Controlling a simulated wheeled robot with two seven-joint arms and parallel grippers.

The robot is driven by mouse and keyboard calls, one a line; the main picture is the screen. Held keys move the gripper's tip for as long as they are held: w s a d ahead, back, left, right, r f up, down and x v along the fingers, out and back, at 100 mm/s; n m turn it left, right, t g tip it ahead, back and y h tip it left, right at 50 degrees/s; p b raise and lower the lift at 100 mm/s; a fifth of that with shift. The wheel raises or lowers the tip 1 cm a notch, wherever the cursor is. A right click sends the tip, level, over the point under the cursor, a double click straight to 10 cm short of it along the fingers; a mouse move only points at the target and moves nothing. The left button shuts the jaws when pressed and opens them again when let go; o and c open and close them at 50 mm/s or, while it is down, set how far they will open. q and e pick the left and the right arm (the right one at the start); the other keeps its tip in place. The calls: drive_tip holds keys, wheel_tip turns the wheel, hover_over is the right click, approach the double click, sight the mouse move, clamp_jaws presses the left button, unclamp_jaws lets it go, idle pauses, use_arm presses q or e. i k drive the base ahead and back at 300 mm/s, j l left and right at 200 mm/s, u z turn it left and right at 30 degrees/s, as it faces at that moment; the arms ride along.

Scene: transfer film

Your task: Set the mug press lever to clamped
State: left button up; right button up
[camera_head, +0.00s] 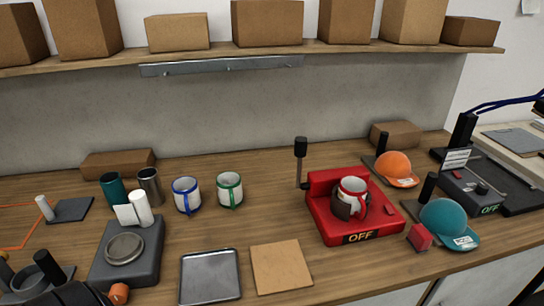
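The red mug press (325,222) stands on the right half of the wooden bench, with an "OFF" sign (360,238) on its front. A white mug with a red handle (353,187) sits upright in it, partly wrapped by a dark cradle. A lever (300,150) with a black grip stands upright at the press's left side on a thin metal rod. A small red button (389,208) shows on the press top.
A cap press with an orange cap (397,166) and one with a teal cap (449,222) stand close to the right. White mugs (187,194), a metal tray (210,276) and a brown board (281,267) lie left. A box-laden shelf (350,50) hangs above.

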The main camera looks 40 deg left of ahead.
sight(301, 142)
drive_tip(key=u, duration=0.9)
drive_tip(key=k+j+z, duration=0.1)
drive_tip(key=z, duration=0.2)
